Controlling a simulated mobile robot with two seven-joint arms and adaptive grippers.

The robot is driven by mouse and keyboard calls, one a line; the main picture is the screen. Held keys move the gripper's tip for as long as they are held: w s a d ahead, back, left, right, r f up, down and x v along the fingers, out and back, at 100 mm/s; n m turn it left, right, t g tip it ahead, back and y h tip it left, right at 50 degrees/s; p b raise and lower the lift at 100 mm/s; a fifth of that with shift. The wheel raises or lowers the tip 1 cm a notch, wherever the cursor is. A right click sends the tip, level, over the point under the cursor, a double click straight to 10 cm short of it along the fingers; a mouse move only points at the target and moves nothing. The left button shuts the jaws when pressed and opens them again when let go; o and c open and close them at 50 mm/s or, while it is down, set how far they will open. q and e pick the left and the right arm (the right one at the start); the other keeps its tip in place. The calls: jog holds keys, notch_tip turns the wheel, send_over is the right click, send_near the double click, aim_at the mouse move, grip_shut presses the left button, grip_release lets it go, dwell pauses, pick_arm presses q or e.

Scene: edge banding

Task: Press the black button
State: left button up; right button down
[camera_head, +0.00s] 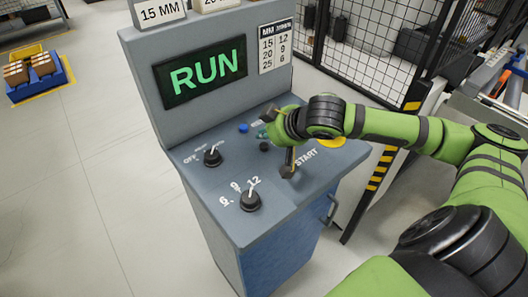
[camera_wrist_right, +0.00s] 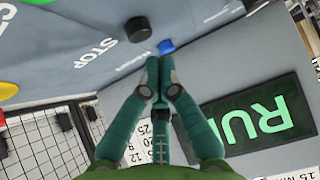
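The black button (camera_head: 264,146) is a small round knob on the sloped top of the grey control panel (camera_head: 190,185). It also shows in the right wrist view (camera_wrist_right: 137,29), next to the STOP label. My right gripper (camera_head: 261,132) is over the panel between the blue button and the black button. In the right wrist view its two fingers (camera_wrist_right: 160,62) are together with nothing between them. Their tips appear close to the blue button (camera_wrist_right: 166,46), with the black button to their upper left. I cannot tell whether the tips touch anything. My left gripper is out of view.
The screen (camera_head: 201,72) reads RUN in green. The panel also carries two dial knobs (camera_head: 212,157) (camera_head: 250,200), a yellow button (camera_head: 332,141) and a dark upright piece (camera_head: 289,163) near START. A mesh fence (camera_head: 370,50) stands behind.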

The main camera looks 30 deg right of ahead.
jog(key=shift+f, duration=0.4)
dwell(0.6)
jog(key=shift+f, duration=0.15)
dwell(0.4)
jog(key=shift+f, duration=0.75)
dwell(0.6)
dwell(0.4)
jog(key=shift+r+p, duration=0.9)
jog(key=shift+r, duration=0.05)
